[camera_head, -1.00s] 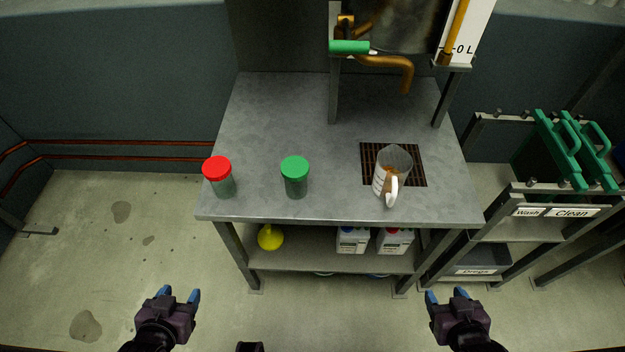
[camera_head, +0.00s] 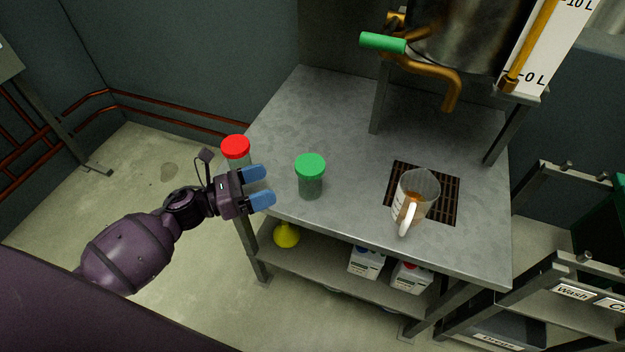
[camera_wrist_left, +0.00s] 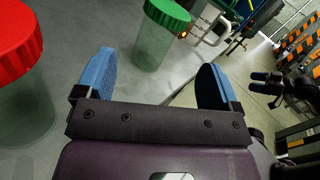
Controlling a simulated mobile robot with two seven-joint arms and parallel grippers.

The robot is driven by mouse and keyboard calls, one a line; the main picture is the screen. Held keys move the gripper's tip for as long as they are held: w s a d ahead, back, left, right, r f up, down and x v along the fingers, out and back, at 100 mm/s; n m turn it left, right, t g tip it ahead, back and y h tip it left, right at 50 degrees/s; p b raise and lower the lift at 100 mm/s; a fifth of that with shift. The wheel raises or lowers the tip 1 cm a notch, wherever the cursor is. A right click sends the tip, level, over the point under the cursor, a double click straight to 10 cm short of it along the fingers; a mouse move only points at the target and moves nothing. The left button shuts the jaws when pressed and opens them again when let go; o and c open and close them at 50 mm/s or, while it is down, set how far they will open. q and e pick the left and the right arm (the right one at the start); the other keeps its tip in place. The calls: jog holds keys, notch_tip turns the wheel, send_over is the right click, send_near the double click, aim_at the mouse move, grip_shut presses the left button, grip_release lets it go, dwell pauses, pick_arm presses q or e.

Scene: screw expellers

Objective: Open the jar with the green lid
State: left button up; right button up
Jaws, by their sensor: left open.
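The jar with the green lid (camera_head: 311,178) stands upright on the metal table (camera_head: 330,110), its lid on. In the left wrist view the green-lidded jar (camera_wrist_left: 156,38) is ahead, between and beyond the fingertips. My left gripper (camera_head: 268,185) is open and empty, just left of this jar and apart from it, with its blue fingers pointing toward it. The left fingers also show in the left wrist view (camera_wrist_left: 152,75). A jar with a red lid (camera_head: 236,150) stands behind the left gripper, its lower part partly hidden. My right gripper is not in the head view.
A measuring jug (camera_head: 416,194) with brown liquid stands on a drain grate (camera_head: 449,205) right of the green-lidded jar. A metal tank (camera_head: 465,40) with a green-handled tap (camera_head: 383,42) rises at the back. A yellow funnel (camera_head: 286,235) is on the lower shelf.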

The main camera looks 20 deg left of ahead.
aim_at(311, 173)
pick_arm(q)
jog(key=m+g, duration=0.1)
jog(key=m+h, duration=0.1)
jog(key=m, duration=0.1)
jog(key=shift+w+f+g, duration=0.15)
jog(key=shift+w+g, duration=0.25)
jog(key=shift+w+d+m, duration=0.2)
jog(key=shift+m, duration=0.3)
jog(key=x, duration=0.4)
jog(key=shift+w+d, duration=0.1)
jog(key=shift+d, duration=0.1)
jog(key=shift+x, duration=0.9)
jog(key=x, duration=0.4)
jog(key=shift+f, duration=0.15)
jog(key=c, duration=1)
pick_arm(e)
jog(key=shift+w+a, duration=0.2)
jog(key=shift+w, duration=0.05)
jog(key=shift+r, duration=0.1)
